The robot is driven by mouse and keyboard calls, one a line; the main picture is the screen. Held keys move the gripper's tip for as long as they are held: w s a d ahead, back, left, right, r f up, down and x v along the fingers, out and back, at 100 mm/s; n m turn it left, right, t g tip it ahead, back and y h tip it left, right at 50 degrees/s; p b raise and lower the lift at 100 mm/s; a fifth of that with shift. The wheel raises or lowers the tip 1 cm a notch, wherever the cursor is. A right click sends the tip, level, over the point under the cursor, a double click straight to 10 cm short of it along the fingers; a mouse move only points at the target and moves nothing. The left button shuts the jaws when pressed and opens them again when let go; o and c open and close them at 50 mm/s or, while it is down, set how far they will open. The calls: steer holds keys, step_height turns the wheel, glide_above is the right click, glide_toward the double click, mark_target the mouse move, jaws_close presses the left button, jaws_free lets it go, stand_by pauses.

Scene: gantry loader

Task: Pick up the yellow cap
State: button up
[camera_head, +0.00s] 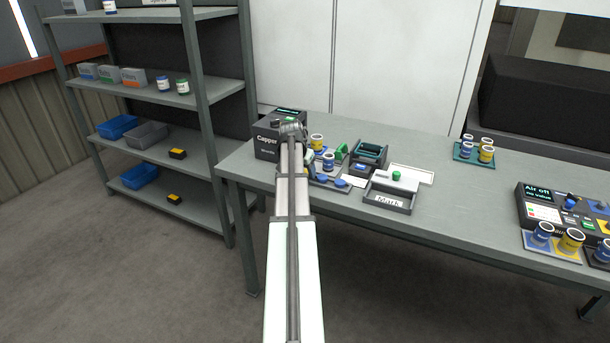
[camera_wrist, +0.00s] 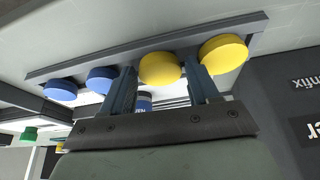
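Two yellow caps show in the wrist view, one (camera_wrist: 160,67) between my fingers and one (camera_wrist: 224,53) just right of the right finger. They sit in a row with two blue caps (camera_wrist: 102,79) on a dark grey rack (camera_wrist: 150,46). My gripper (camera_wrist: 162,84) is open, its fingers on either side of the middle yellow cap. A narrow gap seems to show beside the cap; contact is not clear. In the head view the blue caps (camera_head: 340,183) show, while my arm hides the yellow caps and my fingers.
The dark Capper machine (camera_head: 267,143) stands close to my gripper. Blue and yellow jars (camera_head: 328,160), a Match tray (camera_head: 388,199) and a green cap (camera_head: 396,175) are to the right. The table (camera_head: 465,215) is clear between there and the control panel (camera_head: 565,208).

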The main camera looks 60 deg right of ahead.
steer(key=c, duration=0.7)
steer(key=shift+r, duration=0.1)
step_height(320, 180, up, 9)
steer(key=w+d+r, duration=0.1)
steer(key=d, duration=0.5)
steer(key=w+d+r, duration=0.1)
steer(key=d, duration=0.5)
steer(key=w+d+r, duration=0.1)
steer(key=d+r, duration=0.1)
steer(key=d, duration=0.5)
steer(key=shift+w, duration=0.35)
